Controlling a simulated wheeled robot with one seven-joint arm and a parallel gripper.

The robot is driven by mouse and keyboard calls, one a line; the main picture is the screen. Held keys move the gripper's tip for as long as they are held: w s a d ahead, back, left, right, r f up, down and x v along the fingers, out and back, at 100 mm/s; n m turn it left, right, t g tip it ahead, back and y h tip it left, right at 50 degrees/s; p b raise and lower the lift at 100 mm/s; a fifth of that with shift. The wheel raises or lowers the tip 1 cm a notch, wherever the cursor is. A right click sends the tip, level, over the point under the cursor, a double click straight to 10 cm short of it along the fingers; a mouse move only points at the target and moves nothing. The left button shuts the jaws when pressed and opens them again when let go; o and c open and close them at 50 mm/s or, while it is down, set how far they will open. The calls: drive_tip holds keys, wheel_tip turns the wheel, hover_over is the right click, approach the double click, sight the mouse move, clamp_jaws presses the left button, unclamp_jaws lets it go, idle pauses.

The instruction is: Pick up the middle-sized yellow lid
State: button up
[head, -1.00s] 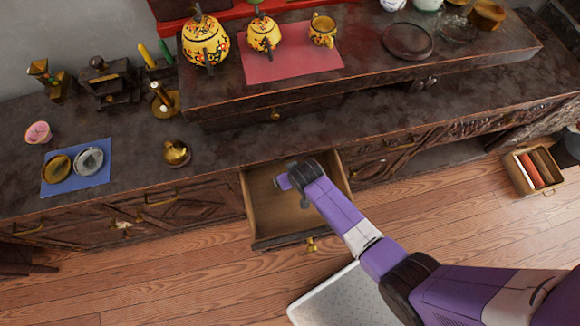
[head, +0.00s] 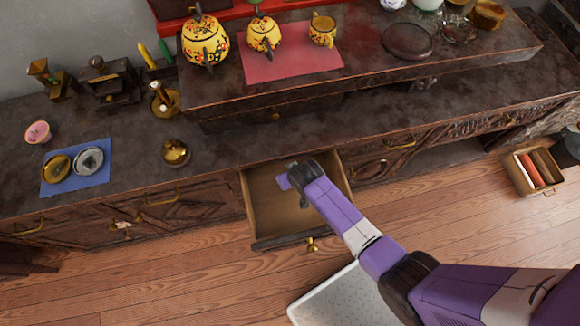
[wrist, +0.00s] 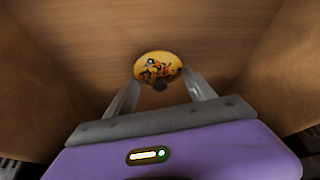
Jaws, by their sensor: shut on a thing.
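The yellow lid (wrist: 158,66) has a dark floral pattern and a small knob. In the wrist view it is inside the wooden drawer, between the fingertips of my gripper (wrist: 160,86), which is shut on it. In the head view my gripper (head: 304,201) is down inside the open drawer (head: 268,212), and the lid is hidden there by my arm. I cannot tell whether the lid touches the drawer floor.
A brass pot (head: 175,152) stands on the counter left of the drawer. Drawer walls (wrist: 50,85) surround my gripper closely.

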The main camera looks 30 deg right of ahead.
drive_tip(key=shift+s+r, duration=0.45)
drive_tip(key=shift+r, duration=0.05)
drive_tip(key=s+a+r+p, duration=0.1)
drive_tip(key=s+r, duration=0.6)
drive_tip(key=s, duration=0.6)
drive_tip(key=shift+a+p, duration=0.3)
